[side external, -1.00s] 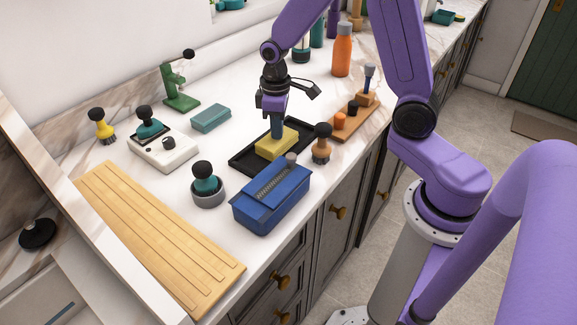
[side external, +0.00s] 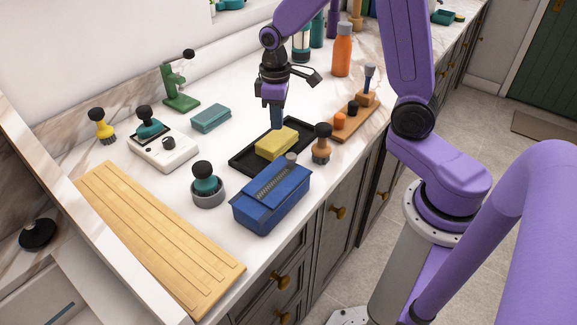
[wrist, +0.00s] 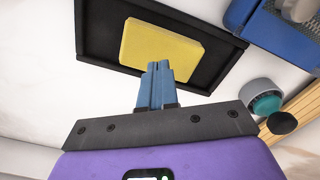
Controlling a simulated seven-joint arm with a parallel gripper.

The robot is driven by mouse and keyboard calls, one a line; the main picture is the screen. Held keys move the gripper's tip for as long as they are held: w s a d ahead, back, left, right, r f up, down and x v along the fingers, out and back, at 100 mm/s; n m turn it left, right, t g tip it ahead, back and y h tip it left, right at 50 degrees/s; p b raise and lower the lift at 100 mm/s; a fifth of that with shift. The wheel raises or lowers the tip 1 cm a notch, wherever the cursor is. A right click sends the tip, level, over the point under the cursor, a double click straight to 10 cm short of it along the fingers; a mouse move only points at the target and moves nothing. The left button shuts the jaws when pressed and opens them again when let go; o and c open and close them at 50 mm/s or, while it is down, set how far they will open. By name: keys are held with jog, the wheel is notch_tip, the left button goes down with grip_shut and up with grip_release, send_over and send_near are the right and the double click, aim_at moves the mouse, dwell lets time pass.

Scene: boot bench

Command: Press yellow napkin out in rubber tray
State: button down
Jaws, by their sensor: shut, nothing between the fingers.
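The yellow napkin (side external: 277,142) is a thick, folded block lying flat in the black rubber tray (side external: 243,162). In the wrist view the napkin (wrist: 160,46) sits near the middle of the tray (wrist: 93,38), with bare tray floor around it. My gripper (side external: 277,127) is shut and empty, with its blue fingers pointing down. In the side view its tips appear at the napkin's far edge; I cannot tell the exact gap. In the wrist view the closed fingertips (wrist: 157,66) show just beside the napkin's edge.
A blue box (side external: 272,200) stands close in front of the tray. A teal block (side external: 211,118) lies behind left. Bare marble lies left of the tray.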

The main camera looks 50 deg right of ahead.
notch_tip(320, 180, up, 5)
dwell(0.7)
jog(key=s+a+n, duration=0.2)
jog(key=s+n, duration=0.1)
jog(key=s, duration=0.9)
jog(key=s+a+n, duration=0.3)
jog(key=s, duration=1)
jog(key=shift+a+r+n, duration=0.15)
jog(key=shift+r+n, duration=0.15)
jog(key=shift+r, duration=0.05)
